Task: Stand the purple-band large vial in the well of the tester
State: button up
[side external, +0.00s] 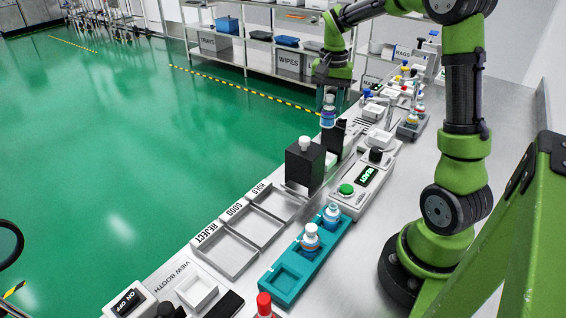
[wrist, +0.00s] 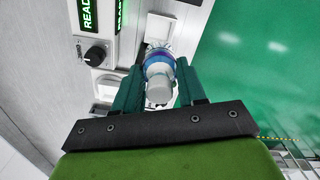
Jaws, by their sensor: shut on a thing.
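My gripper (side external: 328,96) is shut on a large vial (side external: 328,115) with a pale grey cap and a blue-purple band. It holds the vial upright, raised above the bench near the back. In the wrist view the vial (wrist: 159,70) sits cap toward the camera between both green fingers. The tester (side external: 350,200) is a pale box with a green button, a lit green READY display and a black knob (side external: 376,155). The wrist view shows the display (wrist: 88,14) and knob (wrist: 95,55) left of the vial. I cannot make out the tester's well clearly.
A teal rack (side external: 284,284) holds two blue-banded vials. Marked trays (side external: 227,252) lie left of it. A black box (side external: 305,164) with a white knob stands between the tester and the floor side. Small bottles and white trays (side external: 378,138) crowd the bench behind.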

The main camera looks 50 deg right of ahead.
notch_tip(320, 180, down, 12)
jog(key=shift+f, duration=0.1)
dwell(0.5)
jog(key=shift+f, duration=0.2)
jog(key=o, duration=1.1)
jog(key=shift+c, duration=0.2)
